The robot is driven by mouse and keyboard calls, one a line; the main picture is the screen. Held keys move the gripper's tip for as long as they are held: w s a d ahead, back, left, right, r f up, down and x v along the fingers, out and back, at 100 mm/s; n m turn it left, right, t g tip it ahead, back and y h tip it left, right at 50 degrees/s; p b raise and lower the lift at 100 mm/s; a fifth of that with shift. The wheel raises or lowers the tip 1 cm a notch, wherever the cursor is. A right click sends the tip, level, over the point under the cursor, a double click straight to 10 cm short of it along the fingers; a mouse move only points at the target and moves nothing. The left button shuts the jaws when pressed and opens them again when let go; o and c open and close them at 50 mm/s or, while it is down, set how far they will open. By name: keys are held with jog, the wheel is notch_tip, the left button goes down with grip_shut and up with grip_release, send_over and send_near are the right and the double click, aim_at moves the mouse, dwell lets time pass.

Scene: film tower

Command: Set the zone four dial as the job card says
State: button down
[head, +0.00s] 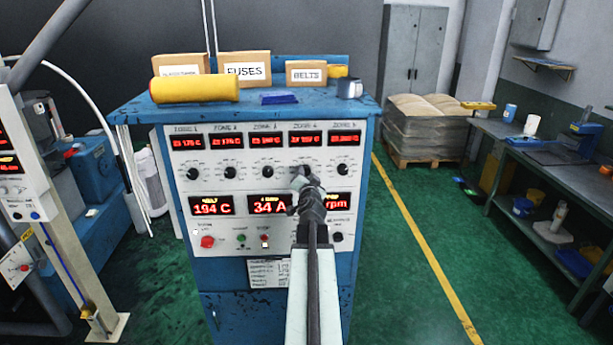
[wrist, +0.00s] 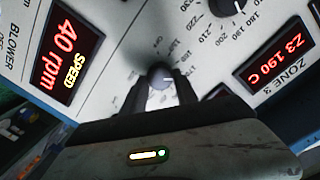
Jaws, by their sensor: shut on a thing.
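The blue control cabinet (head: 180,290) has a white panel with a row of zone dials under red readouts. In the wrist view my gripper (wrist: 161,88) is shut on the dark zone four dial (wrist: 160,72), with a finger at each side. A pale pointer mark shows on the dial; the scale around it is partly hidden. The zone four readout (head: 305,142) is too blurred to read surely. A white printed sheet (head: 268,273) hangs below the panel, unreadable.
The zone three dial (head: 268,171) and zone five dial (head: 342,169) flank my gripper. The zone three readout (wrist: 273,61) shows 190 C; the speed readout (wrist: 68,53) shows 40 rpm. Buttons (head: 265,238) sit lower. Green floor at right of the cabinet is clear.

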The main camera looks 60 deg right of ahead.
jog(key=shift+n, duration=0.4)
jog(key=c, duration=0.9)
grip_release()
jog(key=shift+c, duration=0.2)
